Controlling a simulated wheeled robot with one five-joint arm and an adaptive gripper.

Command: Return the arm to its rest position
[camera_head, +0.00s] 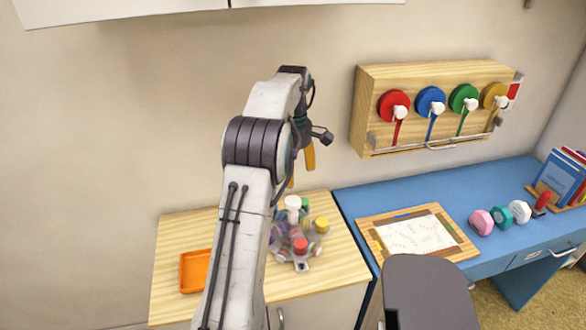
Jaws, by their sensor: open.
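My arm rises from the bottom centre, bends at a dark joint and reaches up and forward. My gripper (300,175) hangs at its far end, fingers down, partly hidden behind the arm links. Its orange fingers show apart, with nothing seen between them. It appears above the rack of stamps (301,246), which has white, green, yellow and red knobs and stands on the wooden counter (180,230). The picture does not show how far above.
An orange tray (194,271) lies left of my arm. The blue desk (400,195) holds a framed sheet (417,234), pink, teal and white rounded items (501,216), and books (556,176). A wooden wall box (440,75) carries several coloured reels. The wall left of my arm is clear.

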